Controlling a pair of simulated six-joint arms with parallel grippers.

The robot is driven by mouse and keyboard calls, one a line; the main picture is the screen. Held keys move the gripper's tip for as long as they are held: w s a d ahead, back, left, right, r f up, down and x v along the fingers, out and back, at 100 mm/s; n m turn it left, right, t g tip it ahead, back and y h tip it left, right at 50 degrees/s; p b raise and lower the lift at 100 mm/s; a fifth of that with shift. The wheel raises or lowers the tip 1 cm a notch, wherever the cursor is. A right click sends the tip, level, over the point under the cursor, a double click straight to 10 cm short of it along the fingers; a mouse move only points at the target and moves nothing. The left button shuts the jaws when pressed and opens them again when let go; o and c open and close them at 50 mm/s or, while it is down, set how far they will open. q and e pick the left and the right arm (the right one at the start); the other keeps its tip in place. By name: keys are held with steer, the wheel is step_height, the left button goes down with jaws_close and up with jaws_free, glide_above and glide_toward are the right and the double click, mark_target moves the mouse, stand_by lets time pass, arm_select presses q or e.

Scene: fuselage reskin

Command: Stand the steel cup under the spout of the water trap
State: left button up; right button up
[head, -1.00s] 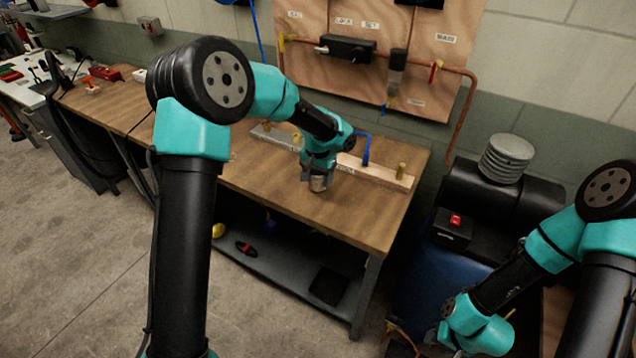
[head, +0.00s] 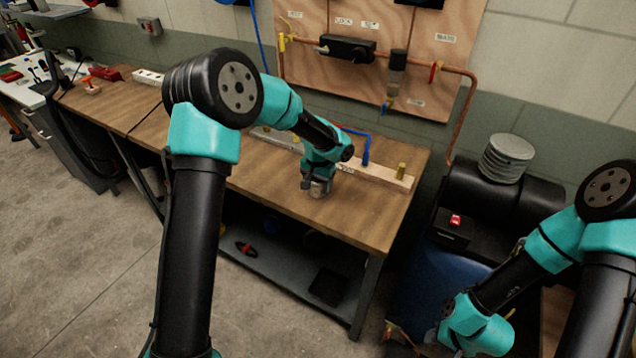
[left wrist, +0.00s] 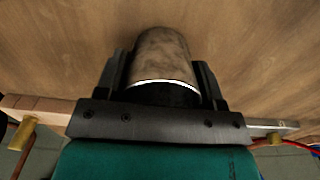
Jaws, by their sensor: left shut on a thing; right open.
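The steel cup (left wrist: 161,57) is between the fingers of my left gripper (left wrist: 160,75) in the left wrist view, with wooden bench top behind it. In the head view the cup (head: 319,189) shows small below my left gripper (head: 317,182), over the bench near its front edge. I cannot tell whether it touches the wood. The water trap (head: 396,72) hangs on the plywood board, with a blue-tipped spout (head: 385,107) at its lower end. The cup is in front of and below it, to the left. My right gripper (head: 462,345) is low at the right, its fingers mostly hidden.
A compressor (head: 500,195) stands right of the bench. Bench top in front of the strip is mostly clear.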

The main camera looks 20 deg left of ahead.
arm_select(q)
steer(key=o, duration=0.9)
steer(key=shift+o, duration=0.2)
step_height(320, 180, up, 12)
steer(key=shift+r, duration=0.1)
